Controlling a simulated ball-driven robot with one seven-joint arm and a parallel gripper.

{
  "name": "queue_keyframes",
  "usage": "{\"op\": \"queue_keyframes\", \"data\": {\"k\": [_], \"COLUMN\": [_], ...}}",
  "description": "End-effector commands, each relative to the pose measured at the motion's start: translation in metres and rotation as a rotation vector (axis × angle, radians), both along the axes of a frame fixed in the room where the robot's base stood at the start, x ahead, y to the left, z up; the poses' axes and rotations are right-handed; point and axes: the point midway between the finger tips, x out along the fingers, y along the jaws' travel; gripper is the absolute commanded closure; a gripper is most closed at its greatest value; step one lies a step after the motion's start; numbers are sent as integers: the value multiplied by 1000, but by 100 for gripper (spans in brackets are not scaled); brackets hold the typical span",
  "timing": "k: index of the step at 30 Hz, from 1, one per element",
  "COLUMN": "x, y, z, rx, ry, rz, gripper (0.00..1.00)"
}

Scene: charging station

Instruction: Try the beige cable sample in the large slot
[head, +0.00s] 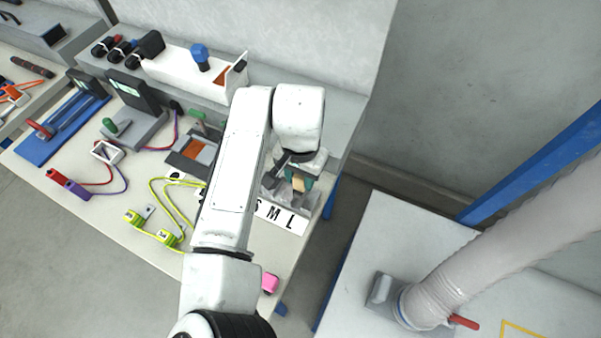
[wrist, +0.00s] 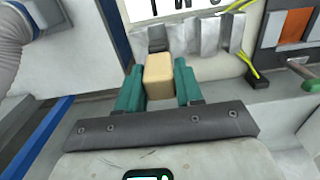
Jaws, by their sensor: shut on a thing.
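The beige cable sample (wrist: 158,76) is a short rounded block between the two green fingers of my gripper (wrist: 158,84). In the head view the sample (head: 299,184) shows just under my gripper (head: 300,178), over the right part of the slot fixture. The grey metal slot fixture (wrist: 207,36) stands just beyond the fingertips in the wrist view. Its white label (head: 282,217) reads S, M, L, with L at the right end in the head view. The sample is near the L end. The large slot's opening is largely hidden, and I cannot tell whether the sample touches it.
A yellow-green cable (head: 165,205) lies on the bench left of my arm. A pink object (head: 269,283) is near the front edge. A tray with an orange patch (head: 197,151) is left of the fixture. A thick grey hose (head: 500,255) stands on the separate right table.

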Motion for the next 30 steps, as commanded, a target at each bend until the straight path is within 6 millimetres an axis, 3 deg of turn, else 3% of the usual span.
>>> {"op": "queue_keyframes", "data": {"k": [30], "x": [0], "y": [0], "z": [-17], "rx": [-1], "ry": [1], "rz": [0], "gripper": [94]}}
